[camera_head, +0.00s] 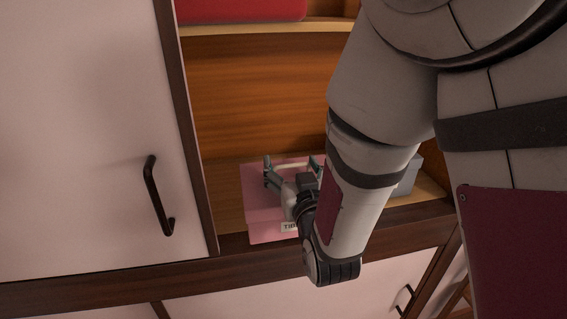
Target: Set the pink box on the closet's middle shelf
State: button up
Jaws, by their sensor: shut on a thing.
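The pink box (263,213) is inside the open closet, on or just above the middle shelf (226,196), near its front edge. I cannot tell whether its underside rests on the shelf. A pale handle or strip shows on its top, and a small white label is on its front. My gripper (292,166) is over the box's top with its fingers apart around the pale handle, shut on the box. My arm hides the right part of the box.
A red item (240,10) lies on the shelf above. A grey object (408,177) stands to the right, partly behind my arm. A white door (85,130) with a dark handle (158,197) is on the left. Lower white doors (300,288) are beneath the shelf.

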aim_at(288, 170)
jog(key=b+x, duration=0.2)
jog(key=b, duration=0.1)
jog(key=shift+w+f, duration=0.2)
jog(key=b+x, duration=0.1)
jog(key=b, duration=0.2)
jog(key=shift+w+a+b, duration=0.1)
jog(key=shift+w+b, duration=0.15)
jog(key=shift+b, duration=0.15)
jog(key=w+a+f, duration=0.2)
jog(key=w+f, duration=0.2)
jog(key=w, duration=0.3)
jog(key=shift+w, duration=0.2)
jog(key=shift+f, duration=0.1)
jog(key=o, duration=2)
jog(key=shift+f, duration=0.15)
